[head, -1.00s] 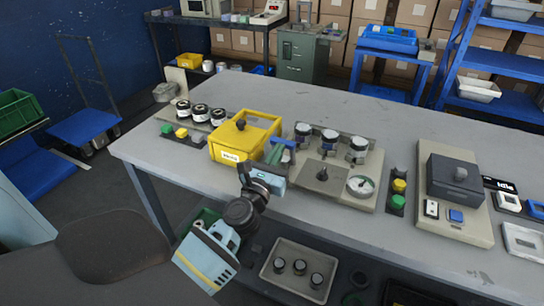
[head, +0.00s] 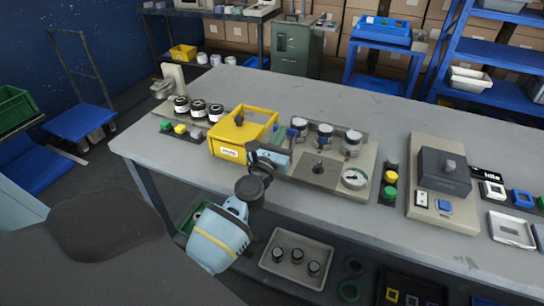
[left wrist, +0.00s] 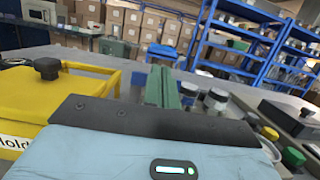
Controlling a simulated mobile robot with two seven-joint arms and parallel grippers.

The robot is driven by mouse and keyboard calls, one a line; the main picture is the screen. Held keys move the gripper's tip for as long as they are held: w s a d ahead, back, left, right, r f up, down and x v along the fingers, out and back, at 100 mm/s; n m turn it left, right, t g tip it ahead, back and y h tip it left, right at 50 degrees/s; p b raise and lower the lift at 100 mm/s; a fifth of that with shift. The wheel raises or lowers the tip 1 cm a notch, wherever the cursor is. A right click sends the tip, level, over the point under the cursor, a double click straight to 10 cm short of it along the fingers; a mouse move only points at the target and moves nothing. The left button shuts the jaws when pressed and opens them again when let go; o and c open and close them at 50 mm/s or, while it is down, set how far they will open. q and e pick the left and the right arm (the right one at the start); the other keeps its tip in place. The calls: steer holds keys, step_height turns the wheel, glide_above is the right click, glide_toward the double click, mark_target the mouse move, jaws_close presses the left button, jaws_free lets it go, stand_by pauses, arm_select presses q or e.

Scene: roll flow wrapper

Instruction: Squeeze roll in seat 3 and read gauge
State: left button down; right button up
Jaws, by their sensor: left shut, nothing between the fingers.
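A beige fixture plate (head: 304,171) holds a row of three dark rolls with pale tops: left (head: 300,124), middle (head: 326,130) and right (head: 352,138). I cannot read any seat numbers. A round white-faced gauge (head: 354,179) sits at the plate's front right; its reading is too small to tell. My left gripper (head: 281,136) is at the plate's left end, between the yellow box and the rolls, shut and empty. In the left wrist view its green fingers (left wrist: 163,86) are together, left of the rolls (left wrist: 216,99). My right gripper is not in view.
A yellow box (head: 228,143) with a black knob stands just left of my gripper. Several jars (head: 199,108) are further left. Yellow and green buttons (head: 390,185) and a grey device (head: 444,173) are on the right. The table's back (head: 310,95) is clear.

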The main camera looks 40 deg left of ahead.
arm_select(q)
steer(key=shift+x, duration=0.95)
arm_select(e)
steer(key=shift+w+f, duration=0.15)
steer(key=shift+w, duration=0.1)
arm_select(q)
steer(key=shift+f, duration=0.1)
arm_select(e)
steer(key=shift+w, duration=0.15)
